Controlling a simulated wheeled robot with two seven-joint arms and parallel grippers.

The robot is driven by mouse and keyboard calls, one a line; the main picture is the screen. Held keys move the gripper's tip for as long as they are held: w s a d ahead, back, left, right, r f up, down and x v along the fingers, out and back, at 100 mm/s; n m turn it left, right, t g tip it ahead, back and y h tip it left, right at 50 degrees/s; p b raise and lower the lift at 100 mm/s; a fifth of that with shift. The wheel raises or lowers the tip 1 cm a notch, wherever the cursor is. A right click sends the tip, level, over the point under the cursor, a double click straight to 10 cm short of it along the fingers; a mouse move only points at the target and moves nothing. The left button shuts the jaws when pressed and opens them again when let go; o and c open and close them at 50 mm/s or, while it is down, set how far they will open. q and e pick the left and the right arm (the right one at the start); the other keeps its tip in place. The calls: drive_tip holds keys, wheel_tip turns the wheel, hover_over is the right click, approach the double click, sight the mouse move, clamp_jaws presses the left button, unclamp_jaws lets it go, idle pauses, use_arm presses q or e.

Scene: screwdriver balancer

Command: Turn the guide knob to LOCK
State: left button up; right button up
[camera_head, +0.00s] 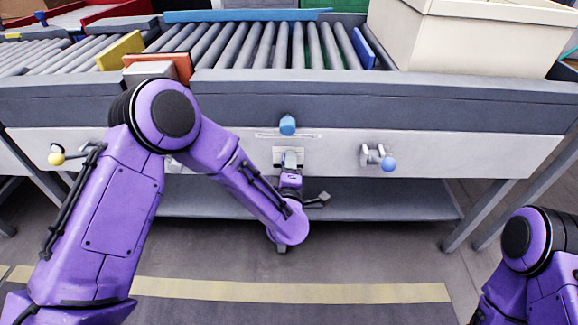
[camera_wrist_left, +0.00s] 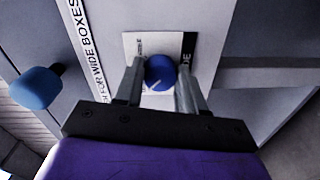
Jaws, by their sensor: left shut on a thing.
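The guide knob, a round blue knob (camera_wrist_left: 160,72) with a pale pointer line, shows in the left wrist view. It sits on a white plate (camera_wrist_left: 134,44) beside a dark label, partly hidden by my fingers. My left gripper (camera_wrist_left: 160,84) is shut on the knob, one finger on each side. In the head view my left gripper (camera_head: 288,165) reaches the white front panel (camera_head: 460,157) below the conveyor, and hides the knob. The plate's lettering is too small or covered to read fully. My right arm shows at the lower right, its gripper out of view.
A separate blue handle (camera_head: 287,125) projects from the panel above my left gripper; it also shows in the wrist view (camera_wrist_left: 37,87). A blue-ball lever (camera_head: 387,163) is to the right, a yellow-ball lever (camera_head: 57,158) to the left. A lower shelf (camera_head: 390,200) lies underneath.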

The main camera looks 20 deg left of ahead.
use_arm(q)
drive_tip(key=shift+d, duration=0.1)
drive_tip(key=o, duration=1.1)
drive_tip(key=shift+c, duration=0.2)
drive_tip(key=p+v, duration=0.1)
drive_tip(key=v, duration=0.9)
drive_tip(key=shift+s, duration=0.3)
drive_tip(key=shift+d, duration=0.1)
